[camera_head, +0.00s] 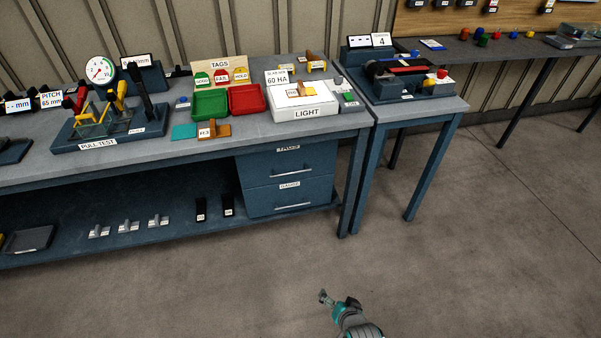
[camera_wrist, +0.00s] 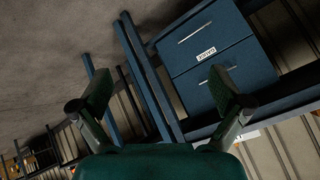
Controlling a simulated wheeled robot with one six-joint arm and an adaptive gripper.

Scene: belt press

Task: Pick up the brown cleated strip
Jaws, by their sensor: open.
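A small brown-orange strip (camera_head: 222,130) with a white label at its left lies near the front edge of the long workbench, in front of the red and green trays. Another tan-brown piece (camera_head: 301,90) lies on the white light box. Cleats are too small to make out on either, so I cannot tell which is the cleated strip. My gripper (camera_head: 337,299) is low over the floor, in front of the bench and well apart from both pieces. In the wrist view its two fingers (camera_wrist: 161,86) are spread with nothing between them; no brown strip shows there.
The light box (camera_head: 303,110) stands at the right end of the workbench (camera_head: 150,160). A green tray (camera_head: 210,104) and red tray (camera_head: 247,99) sit beside it. Blue drawers (camera_head: 290,180) hang beneath. A smaller table (camera_head: 420,108) with a device stands right. The floor in front is clear.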

